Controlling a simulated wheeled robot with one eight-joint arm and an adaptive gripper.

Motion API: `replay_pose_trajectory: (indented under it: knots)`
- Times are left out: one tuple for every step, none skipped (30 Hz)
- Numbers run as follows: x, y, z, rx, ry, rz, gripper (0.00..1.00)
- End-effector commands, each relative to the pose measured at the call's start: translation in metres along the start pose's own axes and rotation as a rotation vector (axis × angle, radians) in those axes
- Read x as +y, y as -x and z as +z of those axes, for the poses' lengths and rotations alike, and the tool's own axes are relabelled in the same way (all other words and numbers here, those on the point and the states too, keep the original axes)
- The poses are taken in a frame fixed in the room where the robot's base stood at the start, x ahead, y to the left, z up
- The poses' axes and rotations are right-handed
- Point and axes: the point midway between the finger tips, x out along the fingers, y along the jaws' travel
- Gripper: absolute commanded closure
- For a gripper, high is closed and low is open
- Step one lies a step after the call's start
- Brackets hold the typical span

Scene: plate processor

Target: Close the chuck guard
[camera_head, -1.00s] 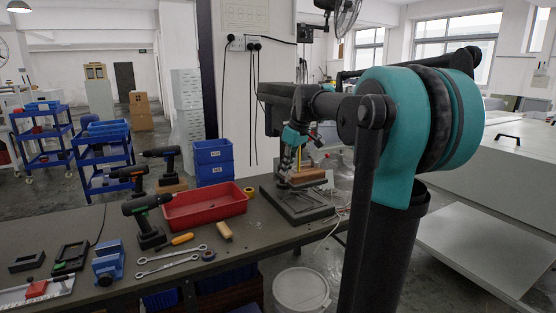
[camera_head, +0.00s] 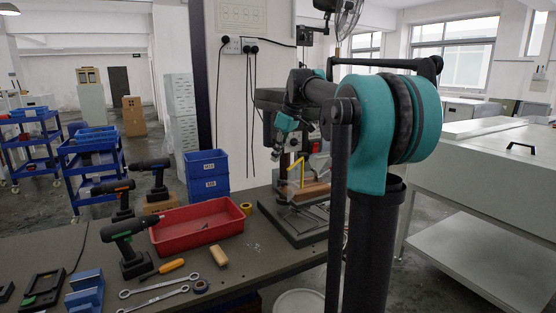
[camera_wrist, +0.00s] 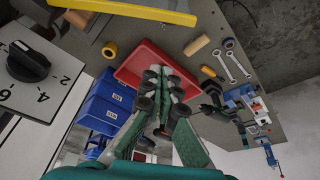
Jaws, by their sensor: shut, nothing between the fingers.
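The chuck guard (camera_head: 293,182) is a clear shield with a yellow edge on the drill press (camera_head: 268,98), above the press table in the head view. A yellow bar (camera_wrist: 135,10), which looks like part of the guard, crosses the top of the wrist view. My gripper (camera_head: 285,124) is up beside the press head, above and slightly left of the guard, and appears apart from it. In the wrist view my gripper (camera_wrist: 163,75) is shut and empty. My arm hides part of the press, and the guard's exact angle is hard to tell.
A wooden block (camera_head: 313,191) sits on the press table. A red tray (camera_head: 197,227), several cordless drills (camera_head: 127,247), wrenches (camera_head: 160,290) and stacked blue bins (camera_head: 207,174) stand to the left. A dial knob (camera_wrist: 28,62) is close at left in the wrist view.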

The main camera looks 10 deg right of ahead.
Motion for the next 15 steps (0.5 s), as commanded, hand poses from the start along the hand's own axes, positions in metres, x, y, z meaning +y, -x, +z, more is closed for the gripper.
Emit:
replay_pose_trajectory:
  knots:
    - [0.0, -0.009, 0.0, 0.0, 0.001, 0.0, 1.0]
    - [0.0, -0.015, 0.0, 0.0, 0.001, 0.0, 1.0]
    - [0.0, -0.022, 0.0, 0.0, 0.0, 0.0, 1.0]
    - [0.0, -0.028, 0.0, 0.0, 0.0, 0.0, 1.0]
    - [0.0, -0.034, 0.0, 0.0, 0.0, 0.0, 1.0]
    - [0.0, -0.042, 0.0, 0.0, 0.0, 0.0, 1.0]
    - [0.0, -0.048, 0.0, 0.0, 0.0, 0.0, 1.0]
    - [0.0, -0.054, 0.0, 0.0, 0.001, 0.0, 1.0]
    - [-0.001, -0.062, 0.0, 0.0, 0.001, -0.001, 1.0]
    - [0.0, -0.068, 0.0, 0.0, 0.001, -0.001, 1.0]
    - [0.0, -0.074, 0.0, 0.0, 0.001, -0.001, 1.0]
    - [0.0, -0.081, 0.0, 0.0, 0.0, -0.001, 1.0]
    - [0.0, -0.086, 0.0, 0.0, 0.0, -0.001, 1.0]
    - [0.0, -0.08, 0.008, 0.0, -0.004, 0.001, 1.0]
    - [0.0, -0.078, 0.015, 0.0, -0.004, 0.001, 1.0]
